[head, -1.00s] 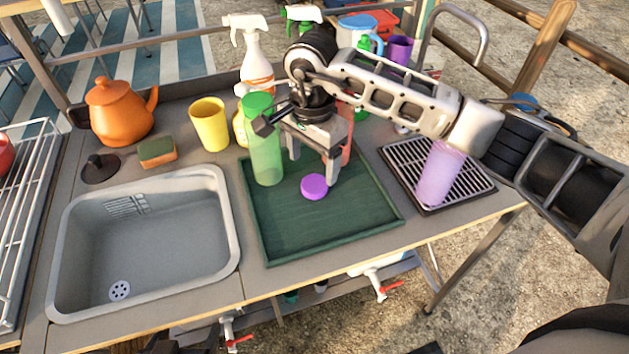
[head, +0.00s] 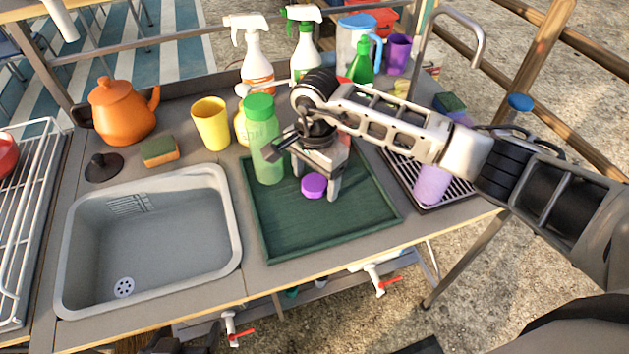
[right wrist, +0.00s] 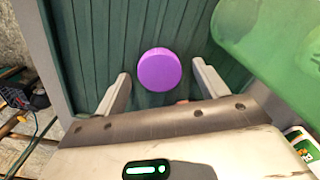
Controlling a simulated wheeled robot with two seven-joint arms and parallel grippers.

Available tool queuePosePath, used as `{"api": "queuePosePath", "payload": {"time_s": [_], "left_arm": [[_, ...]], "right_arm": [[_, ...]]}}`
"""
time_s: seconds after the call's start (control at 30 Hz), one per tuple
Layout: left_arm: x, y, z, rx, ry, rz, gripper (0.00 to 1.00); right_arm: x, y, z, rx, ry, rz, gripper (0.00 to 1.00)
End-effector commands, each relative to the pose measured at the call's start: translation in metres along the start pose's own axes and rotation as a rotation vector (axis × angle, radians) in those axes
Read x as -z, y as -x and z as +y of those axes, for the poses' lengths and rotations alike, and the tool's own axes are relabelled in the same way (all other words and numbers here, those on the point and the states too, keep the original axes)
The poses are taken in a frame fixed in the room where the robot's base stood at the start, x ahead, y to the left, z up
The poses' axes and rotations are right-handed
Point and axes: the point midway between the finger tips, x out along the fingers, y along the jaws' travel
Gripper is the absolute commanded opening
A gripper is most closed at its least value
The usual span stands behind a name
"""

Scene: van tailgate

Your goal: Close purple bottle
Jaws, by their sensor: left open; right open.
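The purple bottle (head: 432,186) stands on the black drainer at the right; my right arm covers its upper part. A round purple cap (head: 314,185) lies on the dark green tray (head: 285,238), and it also shows in the right wrist view (right wrist: 160,70). My right gripper (head: 313,187) is open and points down at the tray, its fingers (right wrist: 162,88) on either side of the cap. No grip on the cap shows.
A translucent green bottle (head: 265,150) stands close to the left of my right gripper. A yellow cup (head: 210,124), a sponge (head: 160,151) and an orange teapot (head: 123,110) stand behind the sink (head: 150,240). Spray bottles stand at the back. The tray's front is clear.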

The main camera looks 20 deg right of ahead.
Motion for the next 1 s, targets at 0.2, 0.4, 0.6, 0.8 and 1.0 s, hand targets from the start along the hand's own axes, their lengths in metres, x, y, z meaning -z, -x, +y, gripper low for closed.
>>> {"api": "queuePosePath", "payload": {"time_s": [0.2,0.4,0.6,0.8,1.0], "left_arm": [[0.002,0.0,0.0,0.0,0.0,0.005,0.77],[0.003,0.001,0.001,-0.001,0.001,0.007,0.77],[0.003,0.0,0.002,-0.003,0.001,0.008,0.77],[0.003,-0.001,0.002,-0.005,0.001,0.009,0.77],[0.001,-0.003,0.003,-0.006,0.001,0.011,0.77]], "right_arm": [[0.0,0.001,0.0,0.0,0.0,0.0,0.36],[0.0,0.001,0.0,0.0,0.0,0.0,0.21],[0.0,0.001,0.0,0.0,0.0,0.0,0.21],[0.0,0.011,-0.001,0.001,0.001,0.0,0.21],[0.001,0.041,-0.001,0.005,0.001,0.003,0.21]]}}
